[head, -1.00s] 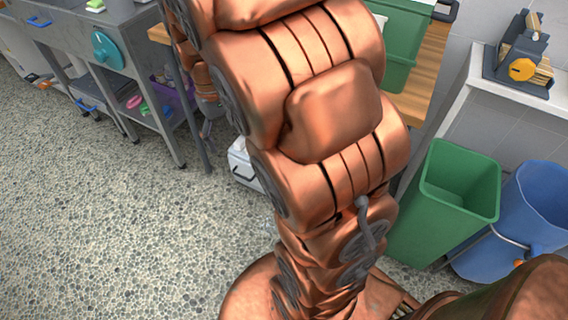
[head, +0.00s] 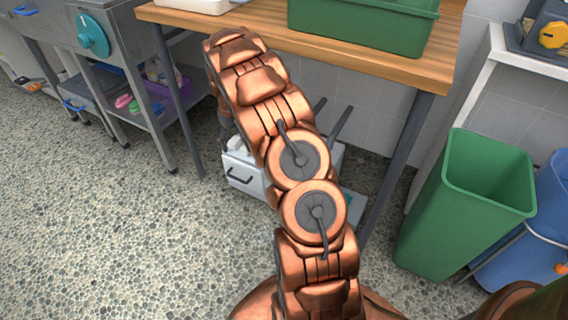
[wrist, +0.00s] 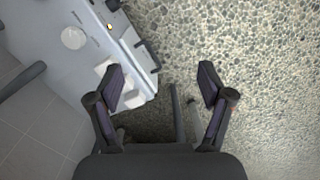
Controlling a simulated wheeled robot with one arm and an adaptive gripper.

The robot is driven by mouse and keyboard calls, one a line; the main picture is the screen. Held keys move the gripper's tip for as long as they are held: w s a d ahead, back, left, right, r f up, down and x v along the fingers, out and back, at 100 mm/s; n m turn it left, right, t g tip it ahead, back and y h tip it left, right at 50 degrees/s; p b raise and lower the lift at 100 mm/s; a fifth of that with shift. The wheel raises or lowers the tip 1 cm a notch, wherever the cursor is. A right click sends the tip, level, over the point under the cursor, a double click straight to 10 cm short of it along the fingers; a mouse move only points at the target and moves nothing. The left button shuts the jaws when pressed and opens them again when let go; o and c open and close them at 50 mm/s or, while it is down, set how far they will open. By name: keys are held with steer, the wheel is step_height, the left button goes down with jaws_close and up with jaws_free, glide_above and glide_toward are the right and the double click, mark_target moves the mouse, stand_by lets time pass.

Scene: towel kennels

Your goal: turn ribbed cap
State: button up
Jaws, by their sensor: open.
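A white box-shaped unit with a dark handle (head: 240,176) stands on the floor under the wooden table. It also shows at the upper left of the wrist view (wrist: 98,50), with a round white cap-like disc (wrist: 73,37) on its face. Ribs on this disc are too small to make out. My gripper (wrist: 162,80) is open and empty, with its fingers apart over the floor and the unit's near edge. The disc is up and left of the left finger, apart from it. In the head view my arm hides part of the unit.
The wooden table (head: 350,42) with a green bin (head: 362,28) stands over the unit; its grey legs (head: 398,165) flank the space. A tall green bin (head: 470,205) and a blue bin (head: 530,255) stand at right. Speckled floor (head: 90,230) is clear at left.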

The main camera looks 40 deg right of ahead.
steer(key=d+f+m+b, duration=0.1)
steer(key=d+f, duration=0.3)
steer(key=d, duration=0.3)
steer(key=s+d+f+m+b, duration=0.1)
steer(key=d+f, duration=0.3)
steer(key=d, duration=0.2)
steer(key=s+d+f+m+t+b, duration=0.1)
steer(key=d+f+m, duration=0.1)
steer(key=d+f, duration=0.3)
steer(key=shift+d+b, duration=0.3)
steer(key=shift+d, duration=1.05)
step_height(320, 180, down, 8)
steer(key=shift+r+b, duration=0.25)
steer(key=shift+b, duration=0.85)
steer(key=c, duration=1.2)
